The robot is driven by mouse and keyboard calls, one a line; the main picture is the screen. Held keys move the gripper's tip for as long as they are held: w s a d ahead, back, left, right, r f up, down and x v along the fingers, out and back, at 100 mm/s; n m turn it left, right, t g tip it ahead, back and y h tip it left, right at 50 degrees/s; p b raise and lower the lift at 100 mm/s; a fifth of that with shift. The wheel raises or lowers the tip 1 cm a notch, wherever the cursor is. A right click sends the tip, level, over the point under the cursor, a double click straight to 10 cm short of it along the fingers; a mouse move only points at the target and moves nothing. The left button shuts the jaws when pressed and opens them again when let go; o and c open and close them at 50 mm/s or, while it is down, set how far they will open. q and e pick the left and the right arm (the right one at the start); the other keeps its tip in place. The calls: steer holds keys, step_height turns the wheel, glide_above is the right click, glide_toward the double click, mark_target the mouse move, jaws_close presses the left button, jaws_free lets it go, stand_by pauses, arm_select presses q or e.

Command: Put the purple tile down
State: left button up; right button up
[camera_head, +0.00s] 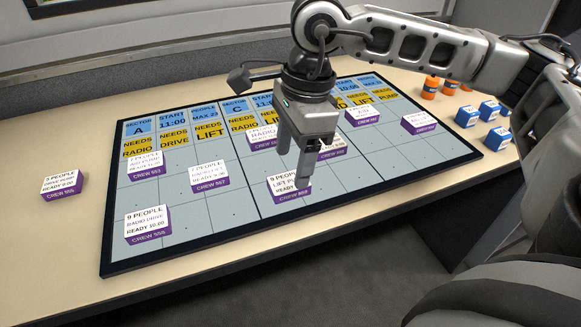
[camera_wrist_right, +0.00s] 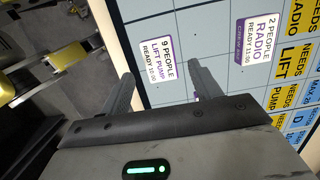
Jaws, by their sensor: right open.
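A purple-edged tile reading "9 PEOPLE, LIFT PUMP, READY" (camera_head: 287,187) lies on the grey planning board (camera_head: 240,222), in the front part of its middle section. My right gripper (camera_head: 298,165) is right above it and partly covers it in the head view. In the right wrist view the same tile (camera_wrist_right: 158,60) shows just beyond and between the two spread fingers, with nothing clamped. The fingers are open; whether they touch the tile's sides I cannot tell. My left gripper is in neither view.
Several other purple tiles lie on the board, such as one at its front left (camera_head: 147,224) and one behind my gripper (camera_head: 262,137). Another purple tile (camera_head: 63,186) lies on the desk at left. Blue blocks (camera_head: 467,117) and orange pieces (camera_head: 431,87) stand to the right.

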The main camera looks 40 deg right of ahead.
arm_select(q)
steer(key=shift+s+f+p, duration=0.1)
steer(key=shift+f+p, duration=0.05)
steer(key=shift+p, duration=0.15)
arm_select(e)
step_height(320, 180, up, 8)
steer(key=d, duration=0.1)
steer(key=shift+s, duration=0.15)
steer(key=shift+d, duration=0.1)
steer(key=shift+s, duration=0.1)
